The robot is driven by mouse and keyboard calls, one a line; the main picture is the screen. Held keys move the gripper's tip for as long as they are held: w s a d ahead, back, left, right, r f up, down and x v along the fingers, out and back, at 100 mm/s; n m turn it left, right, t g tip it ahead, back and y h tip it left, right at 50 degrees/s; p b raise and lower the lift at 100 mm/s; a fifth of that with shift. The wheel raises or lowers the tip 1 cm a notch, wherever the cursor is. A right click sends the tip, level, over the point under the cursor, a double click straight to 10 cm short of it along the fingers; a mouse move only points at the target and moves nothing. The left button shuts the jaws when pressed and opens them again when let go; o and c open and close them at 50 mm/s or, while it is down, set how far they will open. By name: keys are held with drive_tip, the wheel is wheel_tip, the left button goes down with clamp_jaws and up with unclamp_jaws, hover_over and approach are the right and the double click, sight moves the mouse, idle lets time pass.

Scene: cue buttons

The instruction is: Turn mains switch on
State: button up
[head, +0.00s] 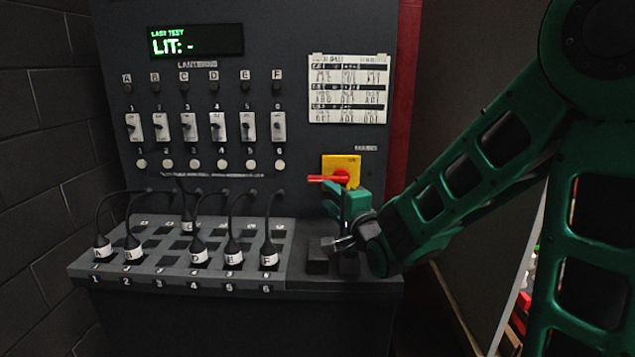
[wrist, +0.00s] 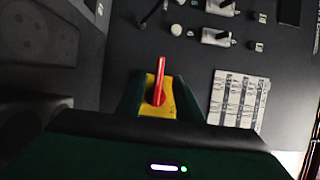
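The mains switch is a yellow plate (head: 350,163) with a red handle (head: 327,178) on the right of the dark panel. The handle lies level and points left in the head view. In the wrist view the red handle (wrist: 160,78) stands between my fingers, over the yellow plate (wrist: 165,109). My gripper (head: 341,192) is in front of the switch, its green fingers partly covering the lower plate. In the wrist view my gripper (wrist: 159,92) has its fingers apart, one on each side of the handle, with gaps showing. Contact with the plate cannot be told.
Left of the switch are rows of toggle switches (head: 190,127) and knobs under a display reading "LIT: -" (head: 197,41). A printed chart (head: 347,90) is above the switch. Labelled plugs with black cables stand on a sloped socket shelf (head: 180,281) below.

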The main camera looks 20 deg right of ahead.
sight(318, 181)
drive_tip(key=w, duration=1)
drive_tip(key=shift+w, duration=0.2)
drive_tip(key=shift+c, duration=0.4)
clamp_jaws()
